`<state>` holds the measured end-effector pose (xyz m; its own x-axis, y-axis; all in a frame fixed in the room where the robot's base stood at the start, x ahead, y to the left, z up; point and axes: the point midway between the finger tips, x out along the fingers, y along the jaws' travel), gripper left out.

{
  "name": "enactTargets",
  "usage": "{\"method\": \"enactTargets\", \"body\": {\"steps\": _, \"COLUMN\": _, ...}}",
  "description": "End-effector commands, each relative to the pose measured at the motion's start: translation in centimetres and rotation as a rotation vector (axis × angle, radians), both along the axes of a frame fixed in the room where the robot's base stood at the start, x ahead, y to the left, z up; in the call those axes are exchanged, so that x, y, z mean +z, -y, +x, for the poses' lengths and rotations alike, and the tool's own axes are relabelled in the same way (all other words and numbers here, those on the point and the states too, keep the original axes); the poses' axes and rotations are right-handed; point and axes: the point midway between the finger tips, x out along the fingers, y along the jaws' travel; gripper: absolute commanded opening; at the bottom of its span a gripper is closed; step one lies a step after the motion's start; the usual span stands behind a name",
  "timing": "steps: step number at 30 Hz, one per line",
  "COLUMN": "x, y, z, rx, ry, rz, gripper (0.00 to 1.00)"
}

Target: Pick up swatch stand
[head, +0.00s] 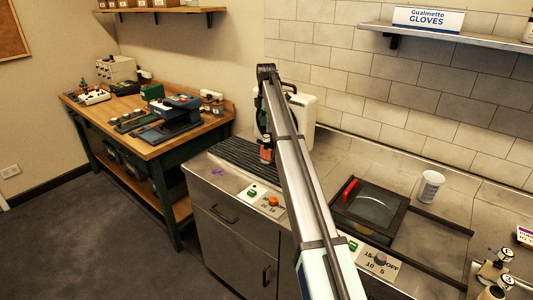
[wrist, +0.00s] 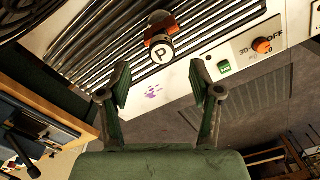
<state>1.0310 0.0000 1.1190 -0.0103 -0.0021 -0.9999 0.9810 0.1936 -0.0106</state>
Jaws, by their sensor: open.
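No thing in view is clearly marked as the swatch stand. The likeliest candidate is a small orange-and-dark piece with a round white face marked "P" (wrist: 161,50), standing on the ribbed surface in the wrist view. Its orange part also shows in the head view (head: 266,154), below the end of my arm. My gripper (wrist: 160,84) is open and empty, with one finger on each side of the picture. The piece lies beyond the fingertips, roughly centred between them, and is not in their grasp. In the head view my arm hides much of the gripper.
The ribbed top (head: 247,158) is on a metal counter with an orange knob (head: 273,202) at its front edge. A black-framed panel (head: 370,208) and a white cup (head: 431,186) are to the right. A wooden workbench (head: 150,138) stands left; open floor lies before it.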

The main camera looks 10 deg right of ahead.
Motion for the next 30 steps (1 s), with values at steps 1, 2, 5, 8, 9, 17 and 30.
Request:
{"method": "enactTargets", "body": {"steps": 1, "x": -0.3, "y": 0.0, "z": -0.1, "rx": 0.0, "ry": -0.001, "rz": 0.0, "gripper": 0.64}}
{"method": "enactTargets", "body": {"steps": 2, "x": -0.5, "y": 0.0, "z": -0.1, "rx": 0.0, "ry": 0.0, "rz": 0.0, "gripper": 0.64}}
{"method": "enactTargets", "body": {"steps": 5, "x": -0.8, "y": 0.0, "z": 0.0, "rx": 0.0, "ry": 0.0, "rz": 0.0, "gripper": 0.64}}
{"method": "enactTargets", "body": {"steps": 8, "x": -1.3, "y": 0.0, "z": -0.1, "rx": 0.0, "ry": 0.0, "rz": 0.0, "gripper": 0.64}}
{"method": "enactTargets", "body": {"steps": 9, "x": -1.6, "y": -0.1, "z": -0.2, "rx": 0.0, "ry": -0.001, "rz": 0.0, "gripper": 0.64}}
{"method": "enactTargets", "body": {"steps": 17, "x": -5.0, "y": -0.2, "z": -0.5, "rx": 0.0, "ry": -0.001, "rz": 0.0, "gripper": 0.64}}
{"method": "enactTargets", "body": {"steps": 30, "x": -5.9, "y": -0.1, "z": -0.4, "rx": 0.0, "ry": 0.001, "rz": 0.0, "gripper": 0.18}}
